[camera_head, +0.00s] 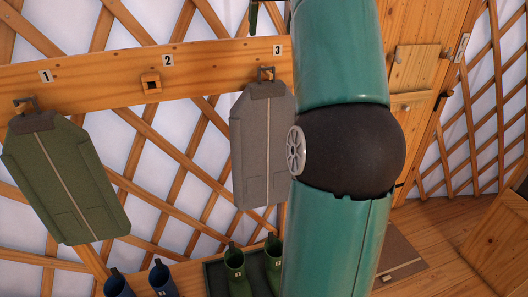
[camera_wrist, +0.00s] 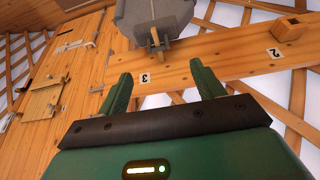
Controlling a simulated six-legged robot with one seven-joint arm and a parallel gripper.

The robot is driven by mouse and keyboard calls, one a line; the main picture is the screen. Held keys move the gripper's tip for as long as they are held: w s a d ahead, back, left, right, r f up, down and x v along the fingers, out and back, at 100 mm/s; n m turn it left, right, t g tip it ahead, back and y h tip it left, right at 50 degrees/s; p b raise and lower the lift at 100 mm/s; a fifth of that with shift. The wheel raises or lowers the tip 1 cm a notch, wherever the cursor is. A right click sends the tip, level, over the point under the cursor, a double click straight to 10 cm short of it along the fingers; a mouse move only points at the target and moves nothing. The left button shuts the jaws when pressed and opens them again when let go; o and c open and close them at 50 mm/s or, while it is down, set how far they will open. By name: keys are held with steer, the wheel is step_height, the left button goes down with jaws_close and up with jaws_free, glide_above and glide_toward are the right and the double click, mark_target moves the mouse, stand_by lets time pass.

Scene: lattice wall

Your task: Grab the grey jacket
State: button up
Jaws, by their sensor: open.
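The grey jacket (camera_head: 258,150) hangs from a hook under label 3 on the wooden rail in the head view. My green arm passes in front of its right edge. In the wrist view, which looks upside down, the grey jacket (camera_wrist: 182,10) shows at the top with its hanging loop and hook (camera_wrist: 155,38) pointing down towards label 3. My gripper (camera_wrist: 161,70) is open, its two green fingers apart and empty. The loop appears between the fingertips' directions, beyond them, with no contact visible.
A green jacket (camera_head: 65,180) hangs tilted under label 1. The peg under label 2 (camera_head: 151,83) is empty. The rail (camera_head: 110,78) runs along the lattice wall. Blue and green boots (camera_head: 235,262) stand below. A wooden door (camera_head: 418,70) is at the right.

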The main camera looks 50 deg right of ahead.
glide_above(268, 71)
steer(key=s+a, duration=0.2)
step_height(268, 71, down, 7)
steer(key=shift+d+x, duration=0.15)
steer(key=shift+x, duration=1.35)
steer(key=shift+d+x, duration=0.2)
steer(key=shift+x, duration=1.25)
steer(key=shift+r, duration=0.1)
jaws_close()
